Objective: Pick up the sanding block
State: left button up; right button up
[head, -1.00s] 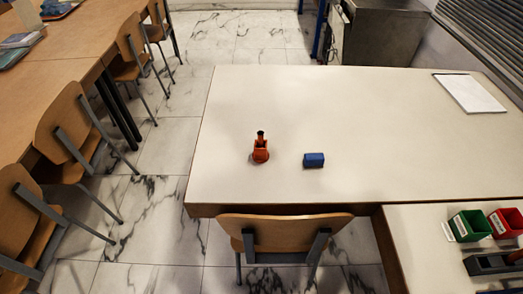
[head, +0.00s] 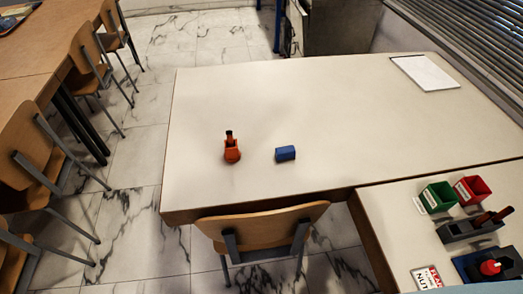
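A small blue block (head: 285,153), which looks like the sanding block, lies on the white table (head: 330,110) near its front edge. Neither of my grippers shows in the head view.
A wooden chair (head: 262,229) stands against the table's front edge. A lower side table (head: 400,215) at right holds a green bin (head: 438,196), a red bin (head: 473,190) and a dark holder (head: 470,228). A white sheet (head: 425,72) lies far right. The table's middle is clear.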

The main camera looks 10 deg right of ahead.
aim_at(286, 153)
jog(key=z, duration=1.6)
jog(key=k, duration=0.8)
jog(key=u, duration=1.45)
jog(key=i, duration=0.5)
